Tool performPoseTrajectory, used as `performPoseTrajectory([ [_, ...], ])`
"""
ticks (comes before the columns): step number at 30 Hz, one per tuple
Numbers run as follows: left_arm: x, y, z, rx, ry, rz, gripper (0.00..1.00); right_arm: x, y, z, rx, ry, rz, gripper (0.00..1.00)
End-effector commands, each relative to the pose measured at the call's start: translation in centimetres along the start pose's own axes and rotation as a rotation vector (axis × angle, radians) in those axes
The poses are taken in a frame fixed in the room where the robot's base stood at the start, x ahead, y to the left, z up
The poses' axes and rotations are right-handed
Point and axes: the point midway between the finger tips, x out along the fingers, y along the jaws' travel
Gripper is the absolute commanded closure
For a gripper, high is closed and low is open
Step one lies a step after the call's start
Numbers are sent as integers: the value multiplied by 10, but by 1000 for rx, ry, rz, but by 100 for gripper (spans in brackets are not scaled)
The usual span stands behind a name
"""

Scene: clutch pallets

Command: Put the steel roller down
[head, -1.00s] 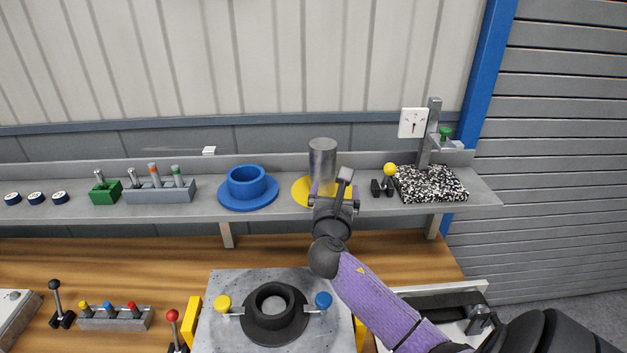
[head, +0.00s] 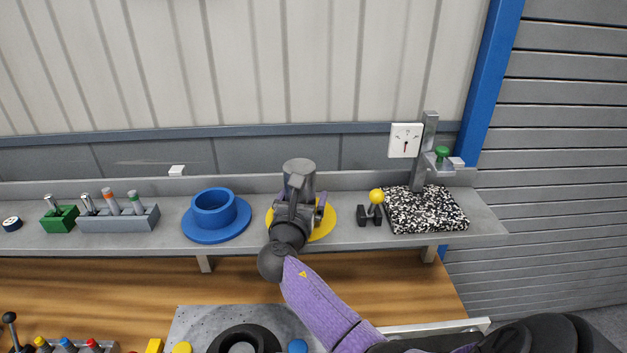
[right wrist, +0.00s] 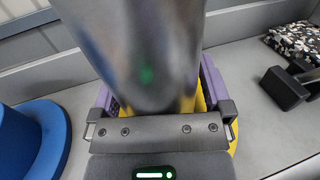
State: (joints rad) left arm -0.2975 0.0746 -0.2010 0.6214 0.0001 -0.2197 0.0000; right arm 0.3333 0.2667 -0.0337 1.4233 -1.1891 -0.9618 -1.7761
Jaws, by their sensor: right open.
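The steel roller (head: 300,173) is a grey metal cylinder standing upright on the yellow disc (head: 325,226) on the shelf. It fills the middle of the right wrist view (right wrist: 140,45). My right gripper (head: 304,205) is at the near side of the roller, low down. Its purple-padded fingers (right wrist: 207,85) lie on either side of the roller and are open. The roller's base is partly hidden behind the gripper. My left gripper is in none of the views.
A blue flanged ring (head: 215,212) stands left of the roller. A yellow-knobbed clamp (head: 376,202) and a speckled block with a dial gauge stand (head: 425,212) are on the right. Green and grey holders (head: 118,218) stand further left. The shelf's front edge is close to my arm.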

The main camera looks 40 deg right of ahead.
Motion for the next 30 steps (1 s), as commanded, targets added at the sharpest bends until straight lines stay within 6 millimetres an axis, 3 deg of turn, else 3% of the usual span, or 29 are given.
performPoseTrajectory([
  [5, 0, 0, 1, 1, -1, 0, 41, 0, -1, -5, -5, 11, -2, 2],
  [19, 0, -4, 4, 1, -7, -7, 41, 0, -1, -5, -4, 11, -2, 100],
  [26, 0, -2, 3, 0, -6, -3, 41, 0, -1, -4, -4, 9, -2, 100],
  [30, -11, -2, 2, 1, -5, -3, 41, 0, -1, 21, 0, 6, -2, 100],
])
